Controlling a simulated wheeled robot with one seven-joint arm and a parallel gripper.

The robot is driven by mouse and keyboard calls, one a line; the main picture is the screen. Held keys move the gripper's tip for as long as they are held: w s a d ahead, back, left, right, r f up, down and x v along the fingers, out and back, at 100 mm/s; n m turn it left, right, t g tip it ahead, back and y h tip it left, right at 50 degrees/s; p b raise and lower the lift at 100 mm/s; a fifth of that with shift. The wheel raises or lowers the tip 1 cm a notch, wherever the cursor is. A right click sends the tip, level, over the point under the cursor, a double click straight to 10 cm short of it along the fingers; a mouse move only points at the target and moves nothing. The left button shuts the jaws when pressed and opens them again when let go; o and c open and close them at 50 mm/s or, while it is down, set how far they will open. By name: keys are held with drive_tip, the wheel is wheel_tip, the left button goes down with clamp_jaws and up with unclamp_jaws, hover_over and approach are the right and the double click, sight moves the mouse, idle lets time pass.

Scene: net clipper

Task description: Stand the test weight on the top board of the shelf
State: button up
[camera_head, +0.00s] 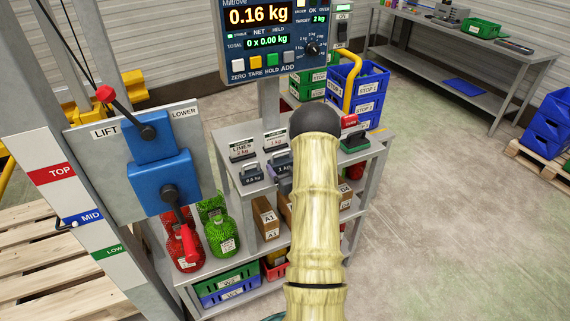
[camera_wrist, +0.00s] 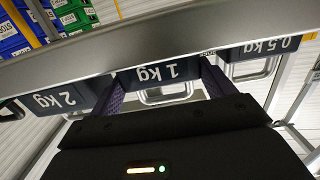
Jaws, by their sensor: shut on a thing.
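Test weights marked 0.5 kg (camera_head: 252,175), 1 kg (camera_head: 284,169) and 2 kg (camera_wrist: 58,100) are dark blocks with metal handles. They are in a row at the front edge of the shelf's top board (camera_head: 226,134). In the wrist view, which is upside down, my gripper (camera_wrist: 160,76) has one finger on each side of the 1 kg weight (camera_wrist: 168,73) and is shut on it. The weight is upright, its base at about the board's edge; I cannot tell whether it touches the board. In the head view my arm hides the gripper and the 2 kg weight.
Label cards (camera_head: 275,140) stand behind the weights. A green-and-black device (camera_head: 354,141) is at the board's right. The scale display (camera_head: 268,35) rises behind. The lift lever panel (camera_head: 150,150) is at left. Brown boxes (camera_head: 265,217) and net bags (camera_head: 184,247) fill the lower board.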

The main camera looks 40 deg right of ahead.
drive_tip(key=o, duration=1.7)
drive_tip(key=shift+f, duration=0.1)
drive_tip(key=shift+r, duration=0.2)
drive_tip(key=b+v, duration=0.2)
drive_tip(key=v, duration=1)
drive_tip(key=shift+b, duration=0.3)
drive_tip(key=shift+f, duration=0.1)
